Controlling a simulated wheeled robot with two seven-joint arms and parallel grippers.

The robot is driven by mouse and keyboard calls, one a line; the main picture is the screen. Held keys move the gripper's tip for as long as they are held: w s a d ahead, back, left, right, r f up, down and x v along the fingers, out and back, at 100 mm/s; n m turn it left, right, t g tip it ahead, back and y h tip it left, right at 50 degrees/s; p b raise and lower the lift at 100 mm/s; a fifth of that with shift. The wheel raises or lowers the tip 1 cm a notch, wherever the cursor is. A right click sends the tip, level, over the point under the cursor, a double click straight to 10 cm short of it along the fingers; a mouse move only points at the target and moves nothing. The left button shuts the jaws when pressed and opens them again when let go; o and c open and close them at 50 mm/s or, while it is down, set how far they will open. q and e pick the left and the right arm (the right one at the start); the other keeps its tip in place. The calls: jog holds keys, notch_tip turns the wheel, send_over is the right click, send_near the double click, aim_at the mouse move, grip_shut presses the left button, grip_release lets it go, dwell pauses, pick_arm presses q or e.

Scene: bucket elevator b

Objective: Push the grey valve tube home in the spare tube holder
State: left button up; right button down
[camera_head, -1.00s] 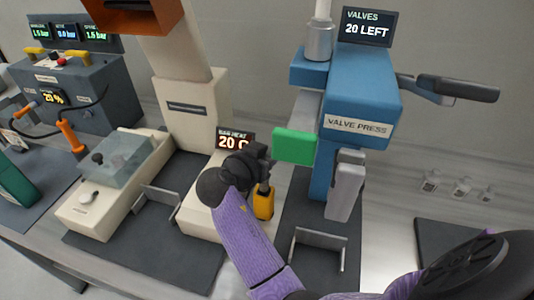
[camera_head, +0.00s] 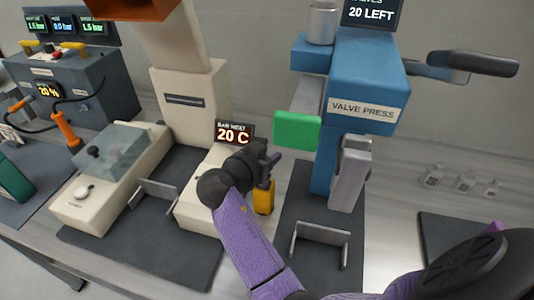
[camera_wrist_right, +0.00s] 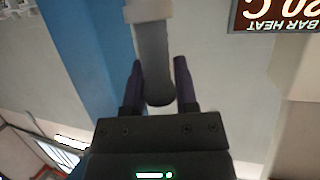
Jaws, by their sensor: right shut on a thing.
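My right gripper (camera_head: 270,162) is in the middle of the head view, between the bar heat box and the blue valve press. In the right wrist view (camera_wrist_right: 160,88) its fingers are closed on both sides of the grey valve tube (camera_wrist_right: 155,60). The tube's rounded end lies between the fingers, and its other end meets a pale collar (camera_wrist_right: 148,10) at the top edge. I cannot tell whether this collar is the spare tube holder, or how deep the tube sits. The tube is not clearly visible in the head view. My left gripper is not in view.
The valve press (camera_head: 365,75) stands right of my gripper, with a green block (camera_head: 297,131) close by. A yellow part (camera_head: 263,198) is just below the gripper. The bar heat display (camera_head: 234,133) is to the left. A dark mat (camera_head: 310,265) with a metal bracket lies in front.

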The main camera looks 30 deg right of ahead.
jog(key=shift+f+b, duration=0.9)
jog(key=shift+f, duration=0.2)
jog(key=shift+c, duration=1.5)
grip_release()
notch_tip(320, 180, up, 10)
jog(key=p, duration=0.3)
